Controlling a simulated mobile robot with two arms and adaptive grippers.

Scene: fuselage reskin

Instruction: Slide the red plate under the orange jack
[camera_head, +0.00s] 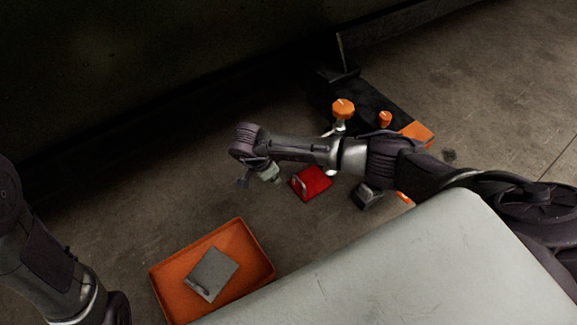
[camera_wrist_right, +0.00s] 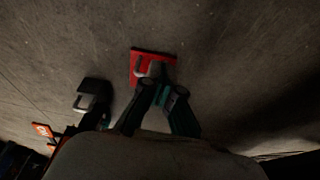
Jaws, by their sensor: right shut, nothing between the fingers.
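The red plate (camera_head: 318,181) lies on the floor, with a pale handle on its left side; it also shows in the right wrist view (camera_wrist_right: 139,58). An orange-topped jack (camera_head: 343,108) on a pale stem stands behind my right forearm, which hides its lower part. My right gripper (camera_head: 272,178) is left of the plate in the head view, shut and empty. In the right wrist view its fingers (camera_wrist_right: 160,88) overlap the plate's near edge beside the handle; contact cannot be told. My left arm is at the lower left, its gripper out of view.
An orange tray (camera_head: 163,286) holding a grey plate (camera_head: 212,272) is on the floor at lower left. A grey block (camera_head: 368,196) is right of the red plate. A second orange knob (camera_head: 385,118) stands near a dark base with an orange end (camera_head: 418,132).

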